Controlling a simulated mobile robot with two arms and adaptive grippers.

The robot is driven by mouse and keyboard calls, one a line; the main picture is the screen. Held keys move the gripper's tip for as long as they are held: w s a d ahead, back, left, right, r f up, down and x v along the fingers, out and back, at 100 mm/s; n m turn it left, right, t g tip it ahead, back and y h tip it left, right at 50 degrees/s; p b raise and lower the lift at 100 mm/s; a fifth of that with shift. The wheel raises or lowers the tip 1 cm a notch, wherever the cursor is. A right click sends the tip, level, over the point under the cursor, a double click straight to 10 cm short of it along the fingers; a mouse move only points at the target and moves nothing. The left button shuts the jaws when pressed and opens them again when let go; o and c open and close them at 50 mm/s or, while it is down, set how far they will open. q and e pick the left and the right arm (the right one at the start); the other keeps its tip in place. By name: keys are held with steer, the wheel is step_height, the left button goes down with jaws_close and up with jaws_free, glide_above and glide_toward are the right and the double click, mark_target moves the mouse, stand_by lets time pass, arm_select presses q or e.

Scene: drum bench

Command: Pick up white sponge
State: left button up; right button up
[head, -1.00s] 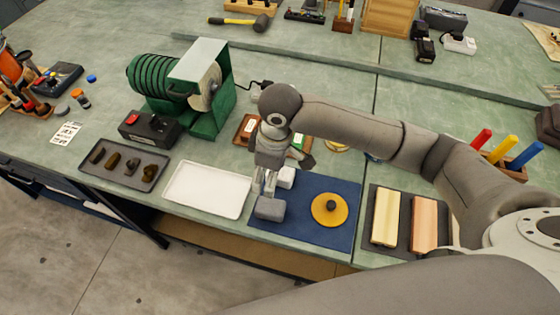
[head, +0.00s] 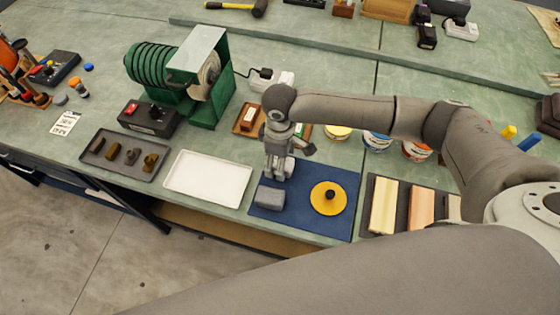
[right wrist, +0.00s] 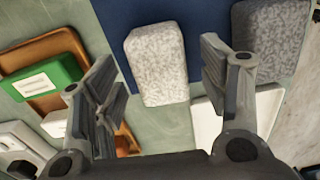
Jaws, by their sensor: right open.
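The white sponge (right wrist: 157,65) is a pale speckled block on the edge of the blue mat (right wrist: 117,22). In the right wrist view it lies between the two spread fingers of my right gripper (right wrist: 160,85), ahead of them and with no contact that I can make out. In the head view my right gripper (head: 279,172) points down over the mat and mostly hides the white sponge. A grey sponge (head: 269,197) lies on the mat's front left; it also shows in the right wrist view (right wrist: 270,40). My left gripper is not in view.
A white tray (head: 207,178) lies left of the mat. A yellow disc (head: 328,198) sits on the mat's right. A brown tray with a green-and-white block (right wrist: 55,80) is close to my right gripper. A green grinding machine (head: 190,75) stands behind left.

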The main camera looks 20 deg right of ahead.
steer(key=shift+f, duration=1)
steer(key=c, duration=0.9)
steer(key=shift+r, duration=0.1)
